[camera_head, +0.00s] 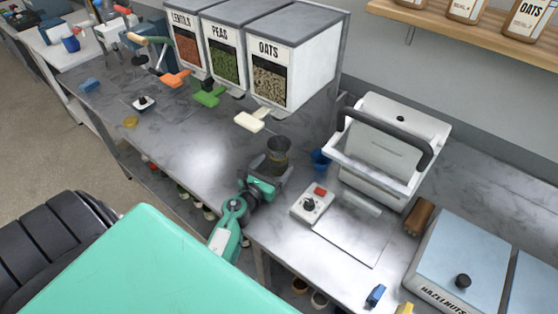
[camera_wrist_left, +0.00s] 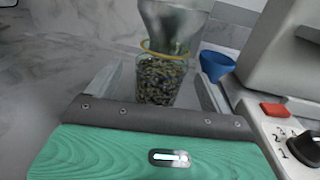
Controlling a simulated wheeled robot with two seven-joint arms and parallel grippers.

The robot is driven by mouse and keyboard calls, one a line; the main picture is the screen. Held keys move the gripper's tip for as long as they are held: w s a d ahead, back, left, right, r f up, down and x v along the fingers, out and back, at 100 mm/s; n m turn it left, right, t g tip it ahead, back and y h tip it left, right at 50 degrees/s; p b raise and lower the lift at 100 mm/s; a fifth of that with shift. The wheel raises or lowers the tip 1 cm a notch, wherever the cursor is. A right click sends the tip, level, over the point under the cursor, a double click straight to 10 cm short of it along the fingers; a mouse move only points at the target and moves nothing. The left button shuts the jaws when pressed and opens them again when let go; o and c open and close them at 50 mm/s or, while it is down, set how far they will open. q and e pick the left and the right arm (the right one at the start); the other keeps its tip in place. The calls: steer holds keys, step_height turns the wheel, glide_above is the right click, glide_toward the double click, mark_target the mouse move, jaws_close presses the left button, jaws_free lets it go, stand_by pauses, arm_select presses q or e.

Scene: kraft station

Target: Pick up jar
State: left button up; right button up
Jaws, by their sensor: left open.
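The jar (camera_head: 278,148) stands on the grey worktop, below the white OATS scoop. In the left wrist view the jar (camera_wrist_left: 162,80) is clear and holds brown-green pieces. A yellow ring circles its top, and a grey translucent shape rises above it; I cannot tell what that is. My left gripper (camera_head: 268,168) is open at the jar. In the left wrist view one finger is at the left of the jar and one at the right; whether they touch it is unclear. The jar's lower part is hidden behind the gripper's body. My right gripper is not in view.
A control box with a red button (camera_head: 312,204) and a white sealer-like machine (camera_head: 385,145) are further right. LENTILS, PEAS and OATS bins (camera_head: 300,75) stand behind. The worktop left of the jar is clear.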

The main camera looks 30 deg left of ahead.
mark_target(280, 157)
arm_select(q)
steer(key=w, duration=0.1)
steer(key=w+p, duration=0.1)
steer(key=w, duration=0.2)
steer(key=shift+r, duration=0.3)
steer(key=shift+w+p, duration=0.35)
steer(key=shift+w, duration=0.15)
steer(key=shift+a+f, duration=0.1)
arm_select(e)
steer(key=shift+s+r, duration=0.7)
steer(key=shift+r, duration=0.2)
arm_select(q)
steer(key=shift+c, duration=0.4)
steer(key=c, duration=1.1)
steer(key=shift+c, duration=0.6)
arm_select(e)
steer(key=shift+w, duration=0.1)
arm_select(q)
steer(key=shift+r, duration=0.2)
